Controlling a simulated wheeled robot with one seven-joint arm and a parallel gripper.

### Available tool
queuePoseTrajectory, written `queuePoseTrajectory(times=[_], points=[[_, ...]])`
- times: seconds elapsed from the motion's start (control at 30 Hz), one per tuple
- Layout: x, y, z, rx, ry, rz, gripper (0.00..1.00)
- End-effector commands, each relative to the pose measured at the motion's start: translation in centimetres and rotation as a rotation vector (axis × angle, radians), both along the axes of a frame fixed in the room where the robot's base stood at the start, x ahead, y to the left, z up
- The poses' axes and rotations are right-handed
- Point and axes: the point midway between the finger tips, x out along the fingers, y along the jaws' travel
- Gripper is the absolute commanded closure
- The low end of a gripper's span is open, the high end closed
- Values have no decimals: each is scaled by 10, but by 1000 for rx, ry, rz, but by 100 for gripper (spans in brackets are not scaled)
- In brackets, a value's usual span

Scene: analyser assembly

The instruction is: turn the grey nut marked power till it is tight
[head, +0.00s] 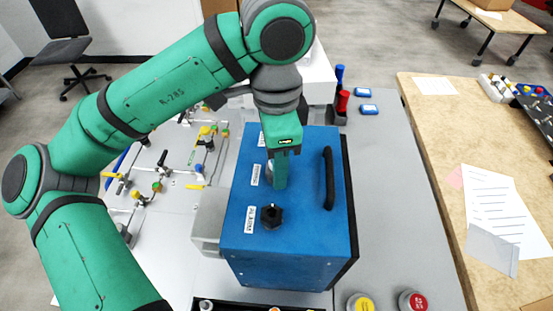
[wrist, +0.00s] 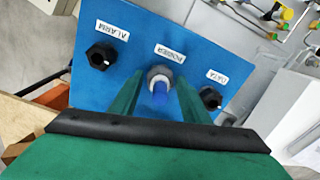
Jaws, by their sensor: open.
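In the head view the nut is mostly hidden behind my gripper (head: 280,182), which points down at the box. I cannot tell whether the fingers touch the nut.
A black knob marked ALARM (head: 271,215) and a black knob marked DATA (wrist: 210,98) flank the nut. A black handle (head: 328,178) stands on the box's right side. Yellow (head: 360,302) and red (head: 413,301) round items stand at the front right. The grey bench (head: 390,200) right of the box is clear.

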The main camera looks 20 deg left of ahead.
Motion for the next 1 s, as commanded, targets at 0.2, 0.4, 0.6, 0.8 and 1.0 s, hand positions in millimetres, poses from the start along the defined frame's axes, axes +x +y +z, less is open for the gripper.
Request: queuePoseTrajectory(times=[0.2,0.4,0.6,0.8,1.0], points=[[0,0,0,0,0,244,58],[0,0,0,0,0,470,58],[0,0,0,1,0,696,58],[0,0,0,1,0,924,58],[0,0,0,0,0,1151,58]])
